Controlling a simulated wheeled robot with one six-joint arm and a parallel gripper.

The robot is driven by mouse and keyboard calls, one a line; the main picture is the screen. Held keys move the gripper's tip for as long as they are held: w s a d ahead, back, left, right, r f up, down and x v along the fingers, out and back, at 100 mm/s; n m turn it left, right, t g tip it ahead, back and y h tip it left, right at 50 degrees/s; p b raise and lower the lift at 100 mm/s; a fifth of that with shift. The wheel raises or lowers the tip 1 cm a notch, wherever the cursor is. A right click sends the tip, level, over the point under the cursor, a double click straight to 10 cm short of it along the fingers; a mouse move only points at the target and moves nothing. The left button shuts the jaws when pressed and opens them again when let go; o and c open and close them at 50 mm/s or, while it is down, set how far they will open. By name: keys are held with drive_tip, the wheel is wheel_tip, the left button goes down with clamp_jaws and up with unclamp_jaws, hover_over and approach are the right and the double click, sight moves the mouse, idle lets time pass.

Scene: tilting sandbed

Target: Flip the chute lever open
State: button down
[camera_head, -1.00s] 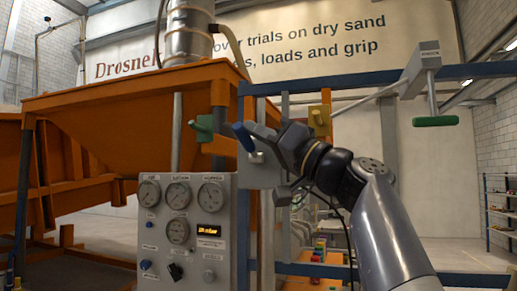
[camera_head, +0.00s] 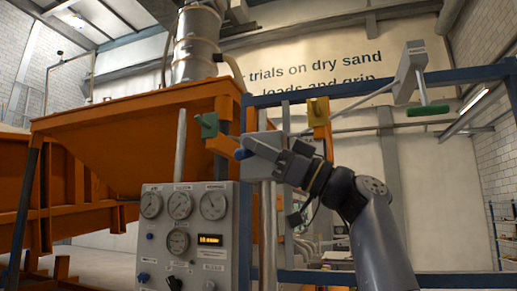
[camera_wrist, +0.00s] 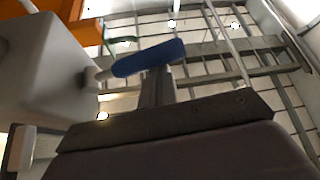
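A blue handle (camera_head: 241,154) sticks out from a grey box (camera_head: 259,167) on the blue frame. In the wrist view the blue handle (camera_wrist: 148,57) crosses in front of my fingertips, on a short pale stub from the grey housing (camera_wrist: 45,75). My gripper (camera_head: 264,147) is right at this handle. Its fingers (camera_wrist: 158,84) look close together, and I cannot tell whether they touch the handle. A green handle (camera_head: 429,110) hangs from another grey box (camera_head: 410,72) at upper right. The labels are too small to read, so I cannot tell which handle is the chute's.
An orange hopper (camera_head: 130,112) stands on the left, with a green part (camera_head: 208,125) at its edge. A gauge panel (camera_head: 184,235) stands below. A yellow block (camera_head: 318,111) and the blue frame rail (camera_head: 460,76) are close to my arm.

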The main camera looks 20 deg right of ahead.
drive_tip(key=shift+w+d+f, duration=0.1)
drive_tip(key=shift+w+f, duration=0.05)
drive_tip(key=shift+f, duration=0.3)
drive_tip(key=shift+b, duration=0.3)
